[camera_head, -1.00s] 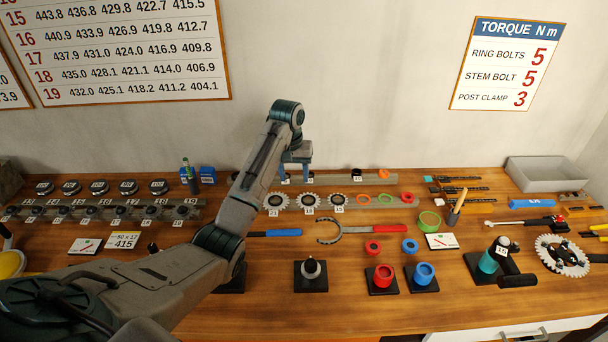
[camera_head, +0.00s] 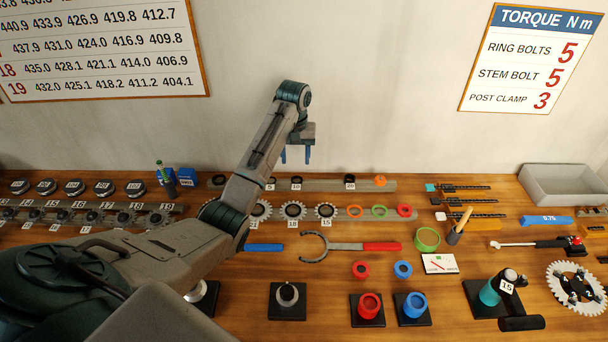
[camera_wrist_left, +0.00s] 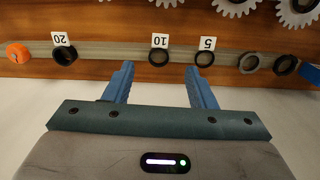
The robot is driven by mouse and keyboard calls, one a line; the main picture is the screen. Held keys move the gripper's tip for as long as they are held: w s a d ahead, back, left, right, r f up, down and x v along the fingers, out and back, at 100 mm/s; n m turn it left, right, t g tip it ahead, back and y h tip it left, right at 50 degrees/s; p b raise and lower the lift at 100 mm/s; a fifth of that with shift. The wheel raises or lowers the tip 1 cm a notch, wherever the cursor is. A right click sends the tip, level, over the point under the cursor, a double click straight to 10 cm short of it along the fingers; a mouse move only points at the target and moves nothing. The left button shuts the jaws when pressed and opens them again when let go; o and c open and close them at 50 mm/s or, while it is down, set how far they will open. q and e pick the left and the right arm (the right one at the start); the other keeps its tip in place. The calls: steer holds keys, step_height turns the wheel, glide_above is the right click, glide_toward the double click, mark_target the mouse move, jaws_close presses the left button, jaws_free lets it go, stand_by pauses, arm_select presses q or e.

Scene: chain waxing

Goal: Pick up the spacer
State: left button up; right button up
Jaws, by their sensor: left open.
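Black ring spacers stand on a grey rail along the back of the bench. In the head view I see the spacer tagged 5 (camera_head: 270,184), the spacer tagged 10 (camera_head: 296,183) and the spacer tagged 20 (camera_head: 349,181). The wrist view also shows the 20 spacer (camera_wrist_left: 65,55), the 10 spacer (camera_wrist_left: 158,57) and the 5 spacer (camera_wrist_left: 204,58). My left gripper (camera_head: 296,157) is open and empty above the rail. In the wrist view its blue fingers (camera_wrist_left: 158,72) point toward the rail, with the 10 spacer between their line. My right gripper is not in view.
An orange ring (camera_head: 380,181) sits at the rail's right end. Toothed sprockets (camera_head: 293,210) stand on a rail in front. My left arm hides part of the bench. Grey tray (camera_head: 566,184) is at the back right.

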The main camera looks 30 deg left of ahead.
mark_target(296, 187)
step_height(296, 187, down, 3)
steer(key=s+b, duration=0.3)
arm_select(q)
steer(key=f+p, duration=0.1)
steer(key=f, duration=0.1)
steer(key=s+f, duration=0.1)
steer(key=f, duration=0.1)
steer(key=shift+d+p, duration=0.1)
steer(key=shift+p, duration=0.3)
steer(key=f+p, duration=0.2)
steer(key=f, duration=0.1)
steer(key=f+p, duration=0.1)
steer(key=f, duration=0.1)
steer(key=shift+w, duration=0.35)
steer(key=shift+f, duration=0.65)
steer(key=shift+r, duration=0.1)
steer(key=c, duration=1.1)
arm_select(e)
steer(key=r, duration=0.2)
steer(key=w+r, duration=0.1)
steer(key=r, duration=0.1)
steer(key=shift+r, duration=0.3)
